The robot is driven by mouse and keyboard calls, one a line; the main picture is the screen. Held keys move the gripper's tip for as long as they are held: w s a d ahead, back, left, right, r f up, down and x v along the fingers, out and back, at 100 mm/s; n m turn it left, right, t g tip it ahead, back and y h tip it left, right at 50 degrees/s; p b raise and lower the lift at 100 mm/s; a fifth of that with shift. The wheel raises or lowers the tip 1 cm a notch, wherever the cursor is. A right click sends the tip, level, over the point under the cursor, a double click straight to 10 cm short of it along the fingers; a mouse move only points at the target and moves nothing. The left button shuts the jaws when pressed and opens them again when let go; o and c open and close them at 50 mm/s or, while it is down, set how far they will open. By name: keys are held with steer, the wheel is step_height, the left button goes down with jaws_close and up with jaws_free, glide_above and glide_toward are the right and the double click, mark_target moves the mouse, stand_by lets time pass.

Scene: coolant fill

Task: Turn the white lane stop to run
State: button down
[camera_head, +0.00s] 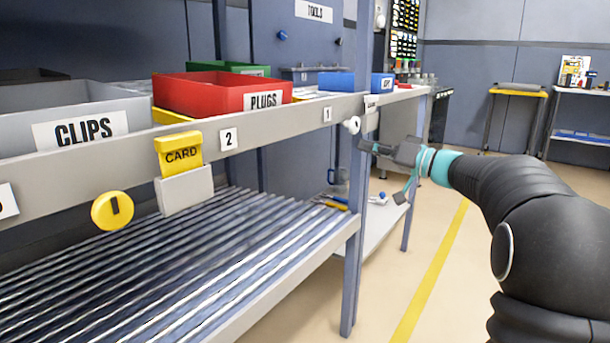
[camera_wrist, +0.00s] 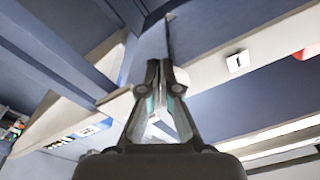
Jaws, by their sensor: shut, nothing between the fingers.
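The white lane stop (camera_head: 352,125) is a small round white knob on the front rail, between the label 1 and the blue post. It is seen edge-on, so its mark cannot be read. My gripper (camera_head: 364,146) is just right of and below it, with its fingers pointing at the rail. Whether they touch the knob I cannot tell. In the wrist view my gripper (camera_wrist: 160,72) has its fingertips together, with nothing seen between them. The white knob (camera_wrist: 182,76) is partly hidden behind the fingers there.
A yellow lane stop (camera_head: 112,210) with an upright dark mark and a yellow card in a holder (camera_head: 184,188) are on the same rail (camera_head: 245,137). A blue post (camera_head: 358,200) stands close to my gripper. Red PLUGS (camera_head: 222,95) and grey CLIPS bins sit above. The floor right of the rack is clear.

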steer(key=shift+v, duration=1.95)
